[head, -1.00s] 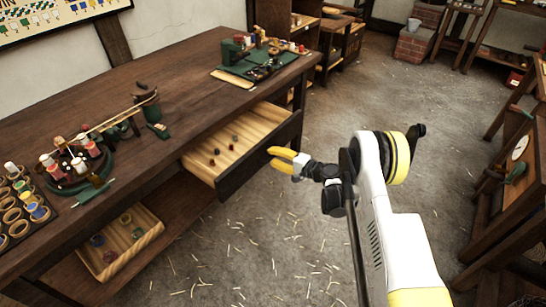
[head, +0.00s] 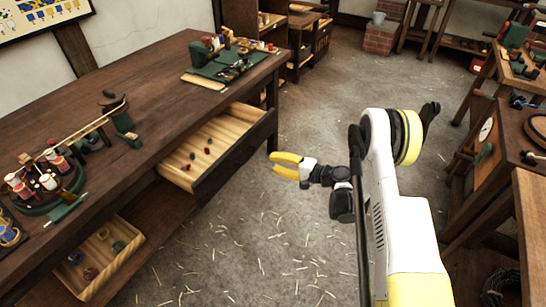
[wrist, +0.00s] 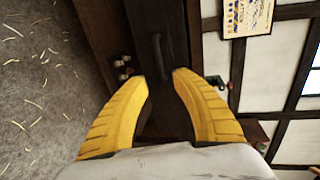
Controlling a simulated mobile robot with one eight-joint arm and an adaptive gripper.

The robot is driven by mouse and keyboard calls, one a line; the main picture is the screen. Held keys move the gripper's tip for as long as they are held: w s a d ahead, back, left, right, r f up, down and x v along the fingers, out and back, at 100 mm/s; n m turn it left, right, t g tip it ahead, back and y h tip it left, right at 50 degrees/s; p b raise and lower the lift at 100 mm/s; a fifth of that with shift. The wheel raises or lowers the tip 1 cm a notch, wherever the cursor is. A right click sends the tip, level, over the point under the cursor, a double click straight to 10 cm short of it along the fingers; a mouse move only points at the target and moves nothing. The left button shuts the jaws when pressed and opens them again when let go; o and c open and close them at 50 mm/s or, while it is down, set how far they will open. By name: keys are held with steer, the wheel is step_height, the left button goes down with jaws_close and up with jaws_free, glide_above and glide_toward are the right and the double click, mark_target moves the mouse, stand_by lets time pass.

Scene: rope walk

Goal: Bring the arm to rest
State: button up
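My gripper (head: 280,165) is held out in the air over the floor, to the right of the open drawer. In the wrist view its two yellow fingers (wrist: 160,78) stand apart with nothing between them, so it is open and empty. The open drawer (head: 215,147) sticks out from under the long workbench and holds several small dark and red pieces. Its dark front and handle (wrist: 155,62) show beyond the fingertips in the wrist view. A clear gap of floor shows between my gripper and the drawer in the head view.
The long workbench (head: 110,110) bears a winding device (head: 45,185) and a green mat with tools (head: 230,62). A wooden tray (head: 100,260) sits on the lower shelf. Benches (head: 495,140) stand at the right. The straw-strewn floor (head: 260,240) between is open.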

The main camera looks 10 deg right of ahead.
steer(key=s+r+n+g+h, duration=0.1)
steer(key=s+r+n+h, duration=0.2)
steer(key=r, duration=0.8)
steer(key=s+r+g+h, duration=0.15)
steer(key=s+r, duration=0.35)
steer(key=r, duration=0.5)
steer(key=s+d+r+n+h, duration=0.1)
steer(key=s+d+r+h, duration=0.1)
steer(key=s, duration=0.7)
steer(key=s+d+r+n+h, duration=0.2)
steer(key=s+d+h, duration=0.1)
steer(key=s, duration=0.6)
steer(key=s+d+r+n+h, duration=0.1)
steer(key=s+d+r+h, duration=0.1)
steer(key=s, duration=0.7)
steer(key=shift+d+n+h, duration=0.3)
steer(key=shift+d+h, duration=0.05)
steer(key=shift+d, duration=0.55)
steer(key=shift+w, duration=0.1)
